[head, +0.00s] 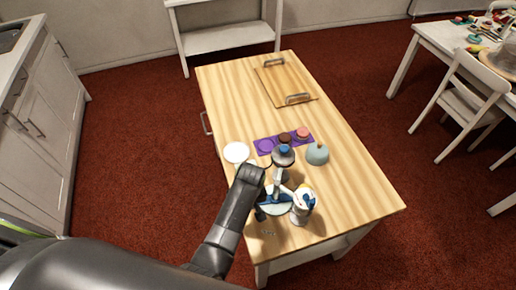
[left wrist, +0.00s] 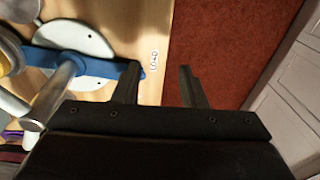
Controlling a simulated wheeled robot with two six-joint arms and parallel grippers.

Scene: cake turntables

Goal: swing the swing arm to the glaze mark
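The blue swing arm (left wrist: 88,62) reaches from a chrome post (left wrist: 50,92) across a pale round plate (left wrist: 75,38) in the left wrist view. In the head view the plate (head: 273,208) is partly hidden by my arm. My left gripper (left wrist: 160,82) is open, its fingers apart. The swing arm's tip shows at the left finger; I cannot tell whether they touch. Table and red floor show between the fingers. A mark reading LOAD (left wrist: 154,60) is on the wood beside the tip. I cannot make out a glaze mark. My right gripper is not in view.
The wooden table (head: 345,170) also holds a purple mat (head: 265,146) with round cakes, a white plate (head: 236,152), a pale blue-green dome (head: 317,154) and a white-and-silver device (head: 301,206). A handled board (head: 283,84) lies at the far end. The right side is mostly clear.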

